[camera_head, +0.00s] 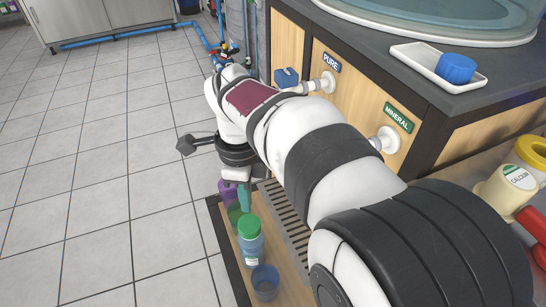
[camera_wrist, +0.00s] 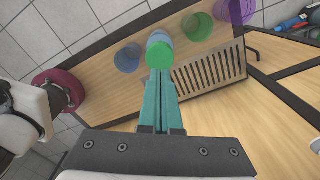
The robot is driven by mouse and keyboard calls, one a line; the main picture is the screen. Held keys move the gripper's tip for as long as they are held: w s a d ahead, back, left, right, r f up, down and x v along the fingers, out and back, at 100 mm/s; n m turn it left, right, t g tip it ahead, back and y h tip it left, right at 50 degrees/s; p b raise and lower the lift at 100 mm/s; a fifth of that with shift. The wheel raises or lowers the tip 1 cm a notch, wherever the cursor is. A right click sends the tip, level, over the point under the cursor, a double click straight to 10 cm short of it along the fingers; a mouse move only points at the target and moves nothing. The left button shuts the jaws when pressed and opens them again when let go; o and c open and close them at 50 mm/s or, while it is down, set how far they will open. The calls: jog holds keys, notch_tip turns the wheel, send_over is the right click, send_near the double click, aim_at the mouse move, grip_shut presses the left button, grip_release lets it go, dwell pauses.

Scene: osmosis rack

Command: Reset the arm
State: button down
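My gripper (camera_head: 243,198) hangs low over the wooden shelf, pointing down. Its two teal fingers (camera_wrist: 166,98) lie side by side in the wrist view, with only a thin line between them and nothing seen held. A bottle with a green lid (camera_head: 248,227) stands upright on the shelf close to the fingertips; its lid (camera_wrist: 159,55) shows just beyond them in the wrist view. I cannot tell whether the fingertips touch the lid. My arm reaches across the head view from the lower right.
On the shelf (camera_wrist: 100,95) stand a blue cup (camera_head: 265,282), a green cup (camera_wrist: 197,27) and a purple cup (camera_wrist: 237,10), with a slotted grate (camera_head: 283,218) beside them. The cabinet with PURE and MINERAL labels (camera_head: 398,117) is close on the right. Tiled floor (camera_head: 110,150) lies open left.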

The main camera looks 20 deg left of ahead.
jog(key=shift+r, duration=0.55)
jog(key=shift+d, duration=0.15)
jog(key=s+d+r+n, duration=0.1)
jog(key=s+d+n, duration=0.1)
jog(key=d, duration=0.5)
jog(key=s+d+r+n, duration=0.1)
jog(key=s+d+n, duration=0.2)
jog(key=d, duration=0.5)
jog(key=s+d+f+n+y, duration=0.1)
jog(key=s+d+f+n, duration=0.3)
jog(key=s+d, duration=0.6)
jog(key=shift+s+f+y, duration=0.25)
jog(key=shift+f+y, duration=0.15)
jog(key=shift+d, duration=0.1)
